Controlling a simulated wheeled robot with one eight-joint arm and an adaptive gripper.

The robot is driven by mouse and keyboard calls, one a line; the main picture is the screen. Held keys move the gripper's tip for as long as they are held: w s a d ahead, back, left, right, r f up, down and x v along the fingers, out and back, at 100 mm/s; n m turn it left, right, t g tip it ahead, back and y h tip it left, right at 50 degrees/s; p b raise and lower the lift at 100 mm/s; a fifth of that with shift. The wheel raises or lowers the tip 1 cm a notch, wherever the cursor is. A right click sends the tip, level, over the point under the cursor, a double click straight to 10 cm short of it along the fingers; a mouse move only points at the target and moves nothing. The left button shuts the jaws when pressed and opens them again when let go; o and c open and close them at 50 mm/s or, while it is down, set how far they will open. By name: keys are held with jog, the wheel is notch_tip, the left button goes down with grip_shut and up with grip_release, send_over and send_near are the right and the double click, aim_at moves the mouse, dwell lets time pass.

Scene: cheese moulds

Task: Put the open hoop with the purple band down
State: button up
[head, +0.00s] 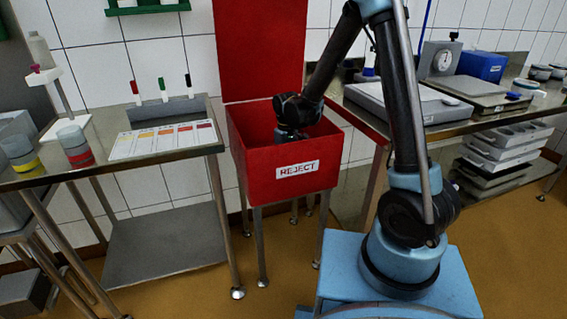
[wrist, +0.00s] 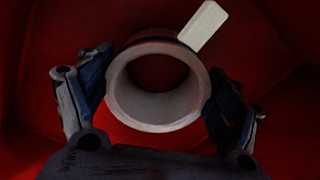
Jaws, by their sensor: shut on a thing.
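My gripper (head: 291,134) reaches down into the open red box marked REJECT (head: 262,190). In the wrist view my gripper (wrist: 158,78) has a finger on each side of a pale grey hoop (wrist: 124,108) and is shut on it. The hoop is an open ring, and I look down through its hole to dark red below. A flat cream-white tab (wrist: 203,26) sticks out at its upper right. No purple band shows clearly on it. In the head view the box wall and my gripper hide most of the hoop. I cannot tell whether it touches the box floor.
The box's red lid (head: 258,50) stands up behind. Left is a steel table with a red-banded cup (head: 76,155), a yellow-banded cup (head: 22,162), a colour chart (head: 165,140) and pens. Right is a bench with scales (head: 480,92) and stacked moulds (head: 505,145).

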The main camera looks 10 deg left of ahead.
jog(key=shift+f, duration=0.15)
jog(key=o, duration=1)
jog(key=shift+o, duration=0.2)
notch_tip(320, 180, up, 12)
dwell(0.4)
